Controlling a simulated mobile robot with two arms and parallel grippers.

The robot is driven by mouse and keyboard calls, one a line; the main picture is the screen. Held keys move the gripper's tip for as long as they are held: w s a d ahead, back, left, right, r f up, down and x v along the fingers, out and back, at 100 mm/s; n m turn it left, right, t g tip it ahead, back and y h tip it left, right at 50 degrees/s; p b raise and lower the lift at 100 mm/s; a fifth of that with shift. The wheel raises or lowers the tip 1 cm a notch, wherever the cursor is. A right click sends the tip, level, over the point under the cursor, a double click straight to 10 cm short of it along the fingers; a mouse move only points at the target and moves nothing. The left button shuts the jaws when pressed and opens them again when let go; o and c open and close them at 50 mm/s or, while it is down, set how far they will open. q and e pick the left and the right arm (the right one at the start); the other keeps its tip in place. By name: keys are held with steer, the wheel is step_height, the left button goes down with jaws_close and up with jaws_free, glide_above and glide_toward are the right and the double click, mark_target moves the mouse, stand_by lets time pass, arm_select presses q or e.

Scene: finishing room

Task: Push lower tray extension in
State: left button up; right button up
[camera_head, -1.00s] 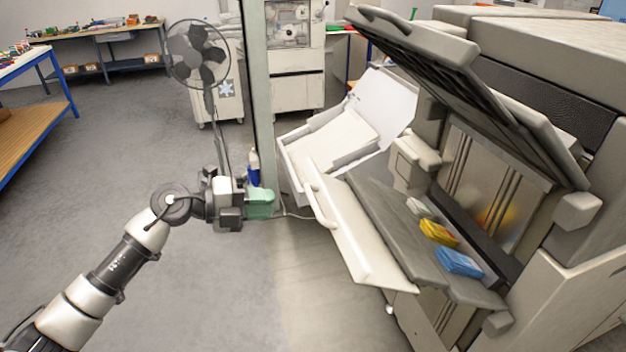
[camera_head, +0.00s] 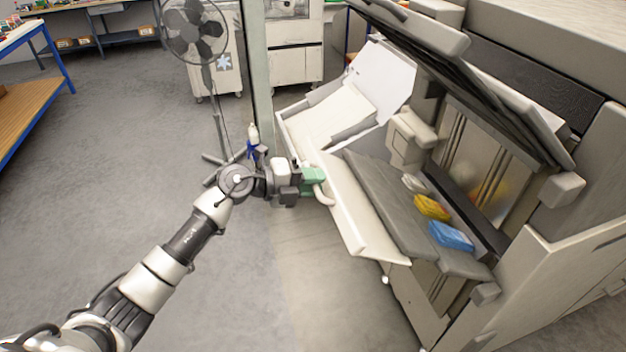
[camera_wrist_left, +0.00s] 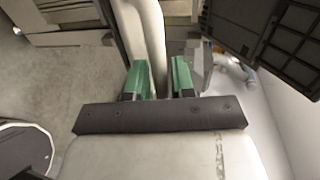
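The lower tray extension (camera_head: 358,222) is a cream panel tilted outward from the machine's front, with a curved handle (camera_head: 325,197) at its far left end. My left gripper (camera_head: 314,175) has green fingers and is at that handle. In the left wrist view the green fingers (camera_wrist_left: 160,78) are apart, and a cream bar (camera_wrist_left: 147,38), which looks like the handle, runs up between and beyond them. I cannot tell whether the fingers touch it. My right gripper is not in view.
The open grey lid (camera_head: 470,90) hangs above the tray. Yellow (camera_head: 431,207) and blue (camera_head: 450,236) packs lie on the dark inner shelf (camera_head: 385,200). A white tray with paper (camera_head: 335,118), a post (camera_head: 257,75) and a fan (camera_head: 194,32) stand behind.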

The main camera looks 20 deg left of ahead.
mark_target(356, 200)
arm_select(q)
jaws_close()
steer(key=w+d+f+b, duration=0.1)
steer(key=w+d+f, duration=0.1)
steer(key=w+d+f+b, duration=0.1)
steer(key=d+f+b, duration=0.1)
steer(key=d+f, duration=0.1)
steer(key=w+d+f+b, duration=0.1)
steer(key=w+d+f, duration=0.1)
steer(key=d, duration=0.1)
steer(key=shift+w+d+f, duration=0.25)
steer(key=shift+w+f, duration=0.1)
steer(key=shift+f, duration=0.05)
steer(key=shift+w+d+f+b, duration=0.15)
steer(key=shift+d+b, duration=0.05)
steer(key=shift+b, duration=0.1)
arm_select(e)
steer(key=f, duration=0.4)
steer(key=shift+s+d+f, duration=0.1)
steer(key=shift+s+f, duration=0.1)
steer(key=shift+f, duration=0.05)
